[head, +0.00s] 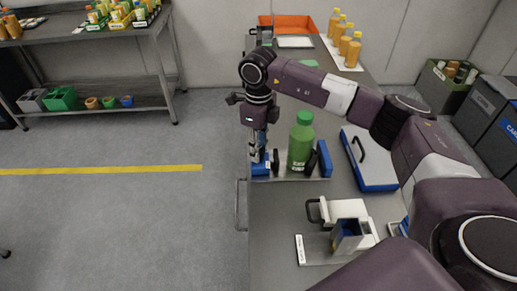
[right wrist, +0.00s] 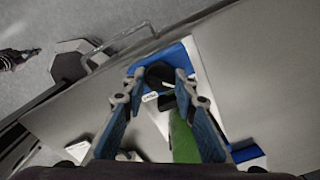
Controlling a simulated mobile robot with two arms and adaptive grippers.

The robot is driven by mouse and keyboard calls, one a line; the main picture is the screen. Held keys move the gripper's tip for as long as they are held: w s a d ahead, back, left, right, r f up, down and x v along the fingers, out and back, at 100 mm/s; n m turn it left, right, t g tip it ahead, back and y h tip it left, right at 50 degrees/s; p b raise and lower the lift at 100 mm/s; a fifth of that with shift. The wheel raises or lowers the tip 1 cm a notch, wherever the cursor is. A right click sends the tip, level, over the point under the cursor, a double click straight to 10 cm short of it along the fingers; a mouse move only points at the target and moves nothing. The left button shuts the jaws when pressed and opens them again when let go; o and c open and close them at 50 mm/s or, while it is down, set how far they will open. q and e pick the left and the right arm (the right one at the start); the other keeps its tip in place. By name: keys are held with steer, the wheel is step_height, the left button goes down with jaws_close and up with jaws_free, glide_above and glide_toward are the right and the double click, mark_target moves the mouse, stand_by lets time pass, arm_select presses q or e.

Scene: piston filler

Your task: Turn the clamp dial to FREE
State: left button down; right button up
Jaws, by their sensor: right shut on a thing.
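A green bottle (head: 300,145) stands upright between the dark jaws of a blue clamp (head: 325,160); it also shows in the right wrist view (right wrist: 182,140). My right gripper (head: 257,155) points down at the clamp's left blue block. In the right wrist view, my right gripper (right wrist: 158,78) has its blue-padded fingers either side of the round black clamp dial (right wrist: 158,72) and is shut on it. A small white label (right wrist: 149,97) lies beside the dial; its words are too small to read. The dial's setting cannot be told. My left gripper is not in view.
A blue and white case (head: 372,165) lies right of the clamp. A white device with a blue holder (head: 347,237) stands nearer on the grey bench. Several orange bottles (head: 345,45) and an orange tray (head: 290,23) are at the far end. The floor left of the bench is clear.

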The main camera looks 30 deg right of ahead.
steer(key=shift+r, duration=0.1)
steer(key=o, duration=1.2)
steer(key=shift+c, duration=0.2)
step_height(320, 180, up, 12)
